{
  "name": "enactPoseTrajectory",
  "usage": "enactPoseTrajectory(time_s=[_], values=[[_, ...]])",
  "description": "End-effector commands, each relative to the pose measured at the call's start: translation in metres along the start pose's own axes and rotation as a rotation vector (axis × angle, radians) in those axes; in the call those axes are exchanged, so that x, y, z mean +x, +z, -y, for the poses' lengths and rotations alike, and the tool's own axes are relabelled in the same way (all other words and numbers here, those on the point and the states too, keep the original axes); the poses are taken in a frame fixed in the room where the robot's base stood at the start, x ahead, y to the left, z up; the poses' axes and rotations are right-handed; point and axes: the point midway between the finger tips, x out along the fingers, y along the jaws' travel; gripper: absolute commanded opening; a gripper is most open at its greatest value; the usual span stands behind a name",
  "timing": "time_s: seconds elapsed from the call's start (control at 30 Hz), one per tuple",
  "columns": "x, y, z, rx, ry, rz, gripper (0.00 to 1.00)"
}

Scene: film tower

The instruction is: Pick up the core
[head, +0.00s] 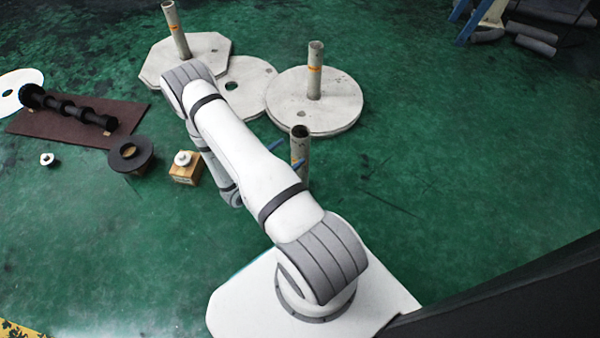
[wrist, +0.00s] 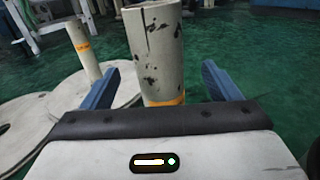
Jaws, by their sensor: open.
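The core appears to be a pale, hollow grey tube (head: 299,140) with an orange band and dark scuffs. It stands upright, its lower part hidden behind my arm in the head view. In the wrist view the tube (wrist: 160,45) rises in the middle of the picture, between two blue fingers. My gripper (wrist: 160,68) is open, with a gap visible on each side of the tube. In the head view the blue fingertips of my gripper (head: 287,154) show beside the tube. I cannot tell how deep the tube sits between them.
Similar tubes stand on an octagonal plate (head: 211,48) and a round plate (head: 340,110). A brown board (head: 60,135) holds a black shaft. A black flanged ring (head: 145,158) and a small wooden block (head: 184,178) stand left of my arm.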

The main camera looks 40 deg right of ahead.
Motion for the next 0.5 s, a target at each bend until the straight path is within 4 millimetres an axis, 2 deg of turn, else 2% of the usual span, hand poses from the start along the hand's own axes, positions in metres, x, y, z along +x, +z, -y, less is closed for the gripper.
enactPoseTrajectory(time_s=[0.03,0.13,0.5], values=[[-0.001,-0.018,0.002,-0.016,0.021,0.002,0.83],[0.0,-0.03,0.003,-0.03,0.049,0.003,0.83],[0.035,-0.033,0.001,-0.031,0.055,0.004,0.83]])
